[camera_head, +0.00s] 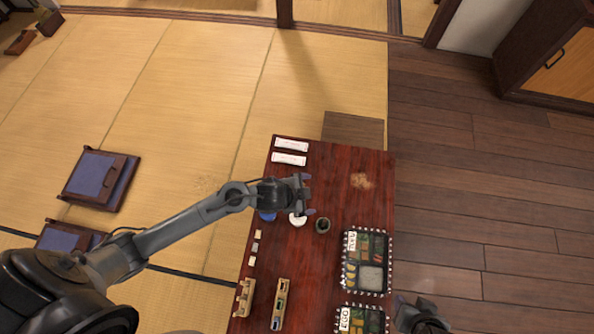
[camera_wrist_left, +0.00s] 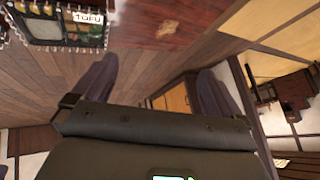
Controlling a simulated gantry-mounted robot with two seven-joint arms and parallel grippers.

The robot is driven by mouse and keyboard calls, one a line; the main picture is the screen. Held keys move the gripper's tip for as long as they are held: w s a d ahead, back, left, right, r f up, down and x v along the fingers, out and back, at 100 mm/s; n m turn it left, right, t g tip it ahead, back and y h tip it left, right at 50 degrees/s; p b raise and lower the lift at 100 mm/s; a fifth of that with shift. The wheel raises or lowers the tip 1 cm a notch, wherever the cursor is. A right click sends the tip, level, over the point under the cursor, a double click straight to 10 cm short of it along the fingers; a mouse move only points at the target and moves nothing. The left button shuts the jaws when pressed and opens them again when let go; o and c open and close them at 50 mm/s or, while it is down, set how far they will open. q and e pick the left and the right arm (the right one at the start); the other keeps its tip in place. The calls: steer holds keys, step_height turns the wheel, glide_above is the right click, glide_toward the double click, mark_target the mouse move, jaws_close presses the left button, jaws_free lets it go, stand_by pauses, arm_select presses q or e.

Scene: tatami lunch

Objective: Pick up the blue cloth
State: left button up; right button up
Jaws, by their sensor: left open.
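A small blue patch (camera_head: 267,215), perhaps the blue cloth, shows on the dark red table just below my left wrist in the head view. My arm hides part of it, so its shape is unclear. My left gripper (camera_head: 308,195) is open and empty over the table, to the right of the patch. Its spread fingers also show in the left wrist view (camera_wrist_left: 158,66), with no blue cloth between them. My right gripper (camera_head: 425,315) is partly seen at the bottom right, beside the table; its fingers are not clear.
A white item (camera_head: 298,219) and a dark cup (camera_head: 323,226) are close to my left gripper. A bento box (camera_head: 345,262) stands at the table's right, another (camera_head: 338,313) below it. A brown stain or crumbs (camera_head: 362,181) mark the upper right; the tabletop around it is clear.

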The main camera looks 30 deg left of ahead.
arm_select(q)
steer(key=w+a+f+m+g+b, duration=0.2)
steer(key=a+f+m+b, duration=0.3)
steer(key=f, duration=0.6)
steer(key=a+f+n+g+b, duration=0.1)
steer(key=a+f+b, duration=0.15)
steer(key=a, duration=0.55)
steer(key=a+f+n+g+b, duration=0.2)
steer(key=a+f, duration=0.1)
steer(key=a, duration=0.6)
steer(key=shift+h, duration=0.4)
steer(key=b+x, duration=0.1)
steer(key=x, duration=0.1)
steer(key=w+b+x, duration=0.1)
steer(key=x, duration=0.2)
steer(key=shift+d+b, duration=0.15)
steer(key=shift+b, duration=0.2)
steer(key=shift+d+f+b, duration=0.1)
steer(key=shift+f+b, duration=0.3)
steer(key=b+x, duration=0.3)
steer(key=x, duration=0.1)
steer(key=shift+w+d+f, duration=0.1)
steer(key=shift+d, duration=0.05)
arm_select(e)
step_height(320, 180, down, 19)
steer(key=s, duration=0.2)
steer(key=shift+s+a, duration=0.2)
steer(key=shift+a, duration=0.25)
